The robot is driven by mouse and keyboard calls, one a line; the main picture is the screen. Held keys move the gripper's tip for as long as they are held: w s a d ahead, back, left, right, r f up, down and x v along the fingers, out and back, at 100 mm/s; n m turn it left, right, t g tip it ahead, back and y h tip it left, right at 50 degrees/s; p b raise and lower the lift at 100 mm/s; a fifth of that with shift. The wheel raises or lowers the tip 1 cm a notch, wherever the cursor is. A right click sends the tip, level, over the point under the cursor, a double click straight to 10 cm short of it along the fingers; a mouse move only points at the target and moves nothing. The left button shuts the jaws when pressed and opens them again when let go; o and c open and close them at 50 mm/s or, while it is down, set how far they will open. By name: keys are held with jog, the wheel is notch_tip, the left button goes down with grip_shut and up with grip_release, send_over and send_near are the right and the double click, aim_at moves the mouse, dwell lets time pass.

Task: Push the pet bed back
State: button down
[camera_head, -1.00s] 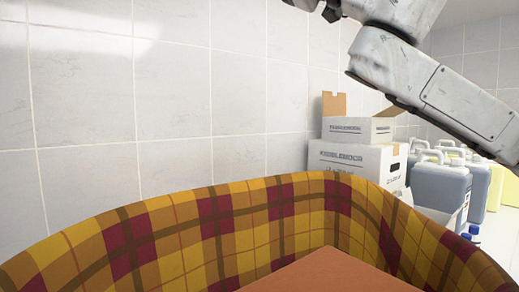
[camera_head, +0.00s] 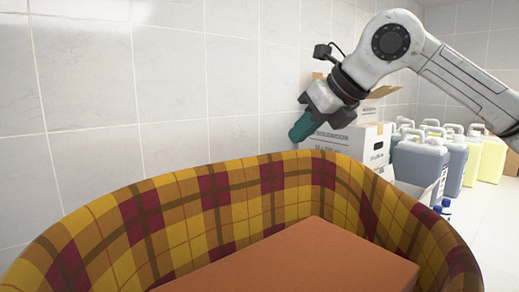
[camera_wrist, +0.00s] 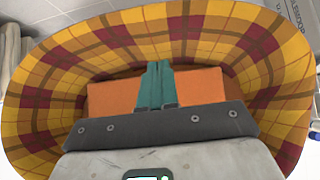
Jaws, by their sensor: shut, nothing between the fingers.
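The pet bed (camera_head: 215,205) has a high plaid wall in yellow, orange, dark red and brown, and fills the lower part of the head view. An orange-brown block or cushion (camera_head: 310,258) lies inside it. In the wrist view the plaid bed wall (camera_wrist: 65,70) curves around the orange piece (camera_wrist: 205,85). My gripper (camera_head: 298,134) has green fingers and is above and beyond the bed's far rim in the head view, near the tiled wall. Its fingers (camera_wrist: 155,70) are together and empty. I cannot tell whether they touch the bed.
White cardboard boxes (camera_head: 350,142) stand behind the bed at the right. Several grey and yellow jugs (camera_head: 420,165) stand farther right on the pale floor. Small blue-capped bottles (camera_head: 442,207) stand beside the bed. A tiled wall (camera_head: 130,90) runs behind the bed.

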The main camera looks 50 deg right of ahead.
jog(key=d, duration=0.1)
jog(key=p, duration=0.3)
send_near(263, 162)
jog(key=shift+h, duration=0.3)
jog(key=x, duration=0.5)
jog(key=shift+s+a+f, duration=0.1)
jog(key=shift+a+f, duration=0.3)
jog(key=shift+w+d+f, duration=0.15)
jog(key=shift+w+d, duration=0.05)
jog(key=shift+w, duration=0.35)
jog(key=shift+w, duration=0.1)
